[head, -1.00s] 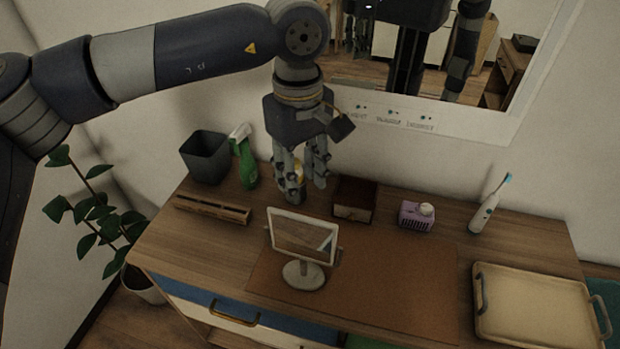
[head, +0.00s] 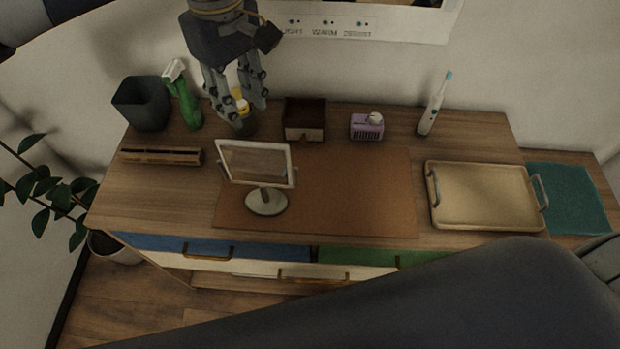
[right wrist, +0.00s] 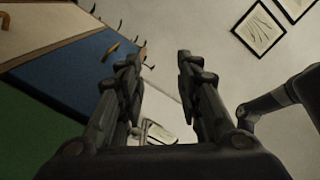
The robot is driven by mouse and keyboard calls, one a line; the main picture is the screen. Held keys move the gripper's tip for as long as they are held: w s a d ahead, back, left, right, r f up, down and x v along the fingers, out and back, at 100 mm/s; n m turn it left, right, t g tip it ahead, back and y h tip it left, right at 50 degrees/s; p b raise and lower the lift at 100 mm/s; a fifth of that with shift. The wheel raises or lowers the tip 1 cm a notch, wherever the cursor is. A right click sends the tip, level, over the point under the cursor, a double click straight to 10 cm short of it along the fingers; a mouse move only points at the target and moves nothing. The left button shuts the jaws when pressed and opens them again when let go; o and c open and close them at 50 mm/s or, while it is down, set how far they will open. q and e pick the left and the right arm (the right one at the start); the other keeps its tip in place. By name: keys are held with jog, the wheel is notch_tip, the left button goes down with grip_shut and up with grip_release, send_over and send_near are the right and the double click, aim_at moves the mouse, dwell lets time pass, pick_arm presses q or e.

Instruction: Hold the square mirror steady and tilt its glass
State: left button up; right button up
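The square mirror (head: 257,163) stands upright on the brown mat, its white-framed glass tilted slightly on a round grey base (head: 266,201). My left gripper (head: 243,112) points down behind the mirror, above the back of the table, its fingers apart. A dark item with a yellow top (head: 240,101) shows between and behind those fingers; I cannot tell whether they touch it. My right gripper (right wrist: 158,62) is open and empty in the right wrist view.
A dark bin (head: 141,104), green spray bottle (head: 184,98), wooden holder (head: 160,156), small brown box (head: 304,120), purple item (head: 367,127) and toothbrush (head: 433,106) line the back. A tray (head: 483,226) stands right. The mat (head: 355,190) is clear right of the mirror.

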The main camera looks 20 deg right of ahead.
jog(key=w+d+r, duration=0.3)
jog(key=w, duration=0.2)
jog(key=n+t, duration=0.1)
jog(key=n, duration=0.8)
send_near(262, 182)
jog(key=x, duration=0.3)
jog(key=r+x, duration=0.1)
jog(key=x, duration=0.6)
jog(key=shift+w+r, duration=0.15)
jog(key=shift+w, duration=0.15)
